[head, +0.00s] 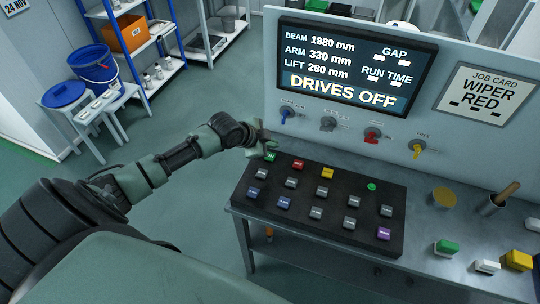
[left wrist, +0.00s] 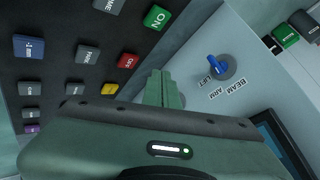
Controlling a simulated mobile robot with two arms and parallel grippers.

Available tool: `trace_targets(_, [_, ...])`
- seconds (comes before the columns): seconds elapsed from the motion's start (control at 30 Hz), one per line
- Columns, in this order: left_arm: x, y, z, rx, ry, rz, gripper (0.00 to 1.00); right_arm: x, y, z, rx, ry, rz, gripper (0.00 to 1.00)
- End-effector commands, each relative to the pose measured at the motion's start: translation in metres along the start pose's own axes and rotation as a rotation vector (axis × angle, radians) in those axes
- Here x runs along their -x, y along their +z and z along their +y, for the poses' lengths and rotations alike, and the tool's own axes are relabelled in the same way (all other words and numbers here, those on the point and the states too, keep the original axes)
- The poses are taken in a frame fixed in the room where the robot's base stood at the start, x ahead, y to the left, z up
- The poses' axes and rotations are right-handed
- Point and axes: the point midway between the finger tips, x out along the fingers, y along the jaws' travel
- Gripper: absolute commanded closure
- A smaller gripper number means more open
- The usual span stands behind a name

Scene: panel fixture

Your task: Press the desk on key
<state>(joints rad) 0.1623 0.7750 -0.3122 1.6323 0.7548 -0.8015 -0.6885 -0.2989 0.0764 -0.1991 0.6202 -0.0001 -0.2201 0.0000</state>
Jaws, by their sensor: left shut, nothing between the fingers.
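The black key desk (head: 300,228) lies on the bench with rows of coloured keys. The green ON key (head: 270,156) is at its back left corner, partly behind my fingers; it also shows in the left wrist view (left wrist: 157,17), lettered ON. My left gripper (head: 265,146) is shut and empty, close by the green key in the head view. In the left wrist view its shut fingers (left wrist: 161,78) end short of the green key in the picture; contact is not visible. My right gripper is not in view.
The red OFF key (left wrist: 127,62) and yellow ARM key (left wrist: 110,90) are neighbours of the green key. A blue selector knob (left wrist: 218,65) stands on the panel close by. The screen (head: 352,65) reads DRIVES OFF. Loose green, white and yellow blocks lie at the bench's right.

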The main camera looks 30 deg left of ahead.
Motion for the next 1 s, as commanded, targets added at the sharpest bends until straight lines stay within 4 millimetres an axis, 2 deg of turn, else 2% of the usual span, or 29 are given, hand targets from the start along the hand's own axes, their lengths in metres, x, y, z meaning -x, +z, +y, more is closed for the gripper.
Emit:
trace_targets(0.03, [0.001,0.003,-0.015,-0.009,-0.019,0.001,1.0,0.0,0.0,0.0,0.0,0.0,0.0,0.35])
trace_targets(0.1, [0.002,0.004,-0.028,-0.015,-0.036,0.007,1.0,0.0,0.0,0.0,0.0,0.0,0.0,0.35])
trace_targets(0.27, [0.004,0.007,-0.041,-0.021,-0.054,0.011,1.0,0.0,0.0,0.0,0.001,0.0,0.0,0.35])
trace_targets(0.67, [0.003,0.008,-0.04,-0.021,-0.054,0.011,1.0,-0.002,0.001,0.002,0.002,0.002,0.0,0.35])
trace_targets(0.87, [-0.007,0.015,-0.034,-0.02,-0.054,0.011,1.0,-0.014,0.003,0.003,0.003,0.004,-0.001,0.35])
trace_targets(1.0, [-0.02,0.023,-0.025,-0.02,-0.053,0.011,1.0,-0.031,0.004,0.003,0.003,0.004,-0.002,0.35])
